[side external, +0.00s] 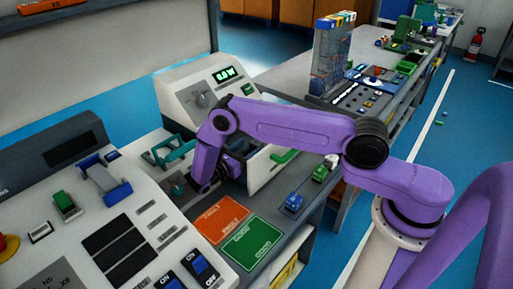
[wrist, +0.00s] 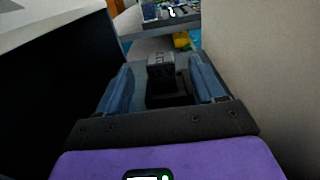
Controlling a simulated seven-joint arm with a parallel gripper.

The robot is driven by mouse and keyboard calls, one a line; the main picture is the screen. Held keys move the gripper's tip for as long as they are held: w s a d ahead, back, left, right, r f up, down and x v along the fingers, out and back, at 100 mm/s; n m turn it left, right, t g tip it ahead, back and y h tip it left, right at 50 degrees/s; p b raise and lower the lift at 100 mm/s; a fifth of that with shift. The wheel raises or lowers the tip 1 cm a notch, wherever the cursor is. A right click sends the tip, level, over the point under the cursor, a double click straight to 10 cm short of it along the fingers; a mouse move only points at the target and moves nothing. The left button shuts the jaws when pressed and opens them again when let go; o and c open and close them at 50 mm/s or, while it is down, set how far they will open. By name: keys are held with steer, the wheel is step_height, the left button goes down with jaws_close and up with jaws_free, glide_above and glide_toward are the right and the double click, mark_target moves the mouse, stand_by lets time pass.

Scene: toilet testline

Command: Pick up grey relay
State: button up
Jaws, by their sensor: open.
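A small dark grey box with pale markings on its top, which looks like the grey relay (wrist: 161,66), is ahead in the wrist view. It shows between the two blue-grey fingers of my gripper (wrist: 160,74). The fingers are apart, one on each side of it in the picture; I see no contact. A black part lies between the fingers closer to the camera. In the side external view, my gripper (side external: 232,165) is low beside the beige test machine, partly hidden by my purple wrist. I cannot make out the relay there.
A beige wall (wrist: 268,55) stands close on the right in the wrist view, with a dark panel at left. The beige machine (side external: 190,95) has a lit display. Red (side external: 219,219) and green (side external: 250,243) mats lie nearby, with blue (side external: 293,202) and green (side external: 320,173) parts to their right.

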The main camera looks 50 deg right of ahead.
mark_target(253, 144)
steer(key=d, duration=0.5)
steer(key=c, duration=1.2)
steer(key=shift+o, duration=0.2)
steer(key=shift+r, duration=0.1)
